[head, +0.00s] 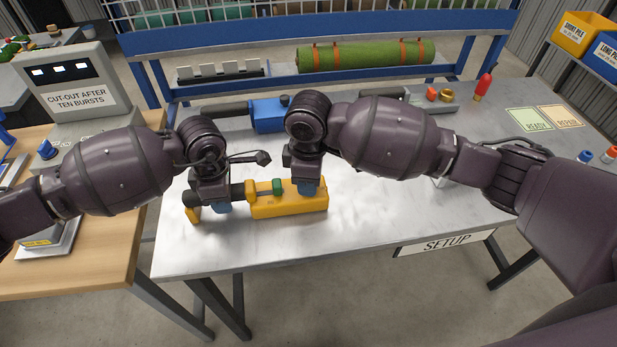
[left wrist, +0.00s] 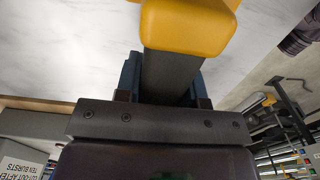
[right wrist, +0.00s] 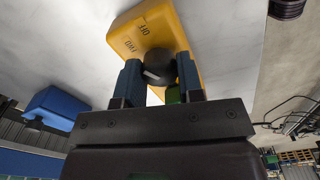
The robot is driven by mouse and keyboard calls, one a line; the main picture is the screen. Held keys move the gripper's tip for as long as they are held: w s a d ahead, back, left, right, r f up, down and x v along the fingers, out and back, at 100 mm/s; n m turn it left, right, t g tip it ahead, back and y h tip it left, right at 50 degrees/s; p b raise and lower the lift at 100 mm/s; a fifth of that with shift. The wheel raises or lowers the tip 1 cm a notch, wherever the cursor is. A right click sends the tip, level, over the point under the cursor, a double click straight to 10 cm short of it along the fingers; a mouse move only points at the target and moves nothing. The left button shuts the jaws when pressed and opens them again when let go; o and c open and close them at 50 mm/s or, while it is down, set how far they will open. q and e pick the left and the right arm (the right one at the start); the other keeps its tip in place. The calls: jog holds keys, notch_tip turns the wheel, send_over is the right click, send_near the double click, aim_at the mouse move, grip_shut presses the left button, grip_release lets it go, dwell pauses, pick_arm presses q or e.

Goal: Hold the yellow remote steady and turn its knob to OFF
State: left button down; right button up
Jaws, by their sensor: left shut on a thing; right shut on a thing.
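The yellow remote (head: 290,208) lies on the metal table, with a dark handle on its left ending in a yellow cap (left wrist: 188,25). My left gripper (head: 222,207) is shut on the dark handle (left wrist: 168,75), one finger on each side. The black knob (right wrist: 158,66) is on the right part of the remote. My right gripper (head: 308,188) is shut on it from above. Labels OFF and FWD are printed beside the knob. Its white mark faces the lower left in the right wrist view; I cannot tell which label it points to. A green button (head: 278,187) sits left of the right gripper.
A blue remote (head: 268,115) lies behind the yellow one. A green turf roll (head: 365,55) with orange straps is on the rack behind. READY (head: 529,119) and REPAIR (head: 567,118) cards lie at the right. The table in front of the remote is clear.

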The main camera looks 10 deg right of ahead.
pick_arm(q)
jog(key=shift+s+a+f, duration=0.1)
jog(key=shift+s+f, duration=0.05)
jog(key=shift+f, duration=0.15)
pick_arm(e)
jog(key=m, duration=0.5)
jog(key=shift+m, duration=0.4)
jog(key=o, duration=0.9)
jog(key=shift+r, duration=0.1)
notch_tip(320, 180, up, 12)
jog(key=shift+f, duration=0.1)
